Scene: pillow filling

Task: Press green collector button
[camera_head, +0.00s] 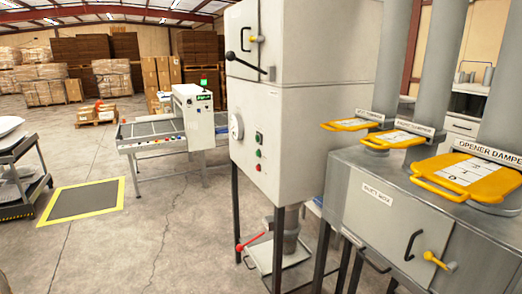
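A tall grey-white cabinet (280,120) stands in the middle of the view on dark legs. Its front has a small column of controls. A green button (258,153) sits in this column, with a red button (258,168) just below it and a darker control (259,138) just above it. The buttons are small, and I cannot tell whether the green one is pressed in. My gripper is not in view.
A metal box (375,210) with yellow damper plates (468,177) and ducts stands at right. A red-handled lever (250,242) sticks out low under the cabinet. A conveyor machine (193,118) stands behind left, a cart (22,175) far left. Floor in front of the cabinet is clear.

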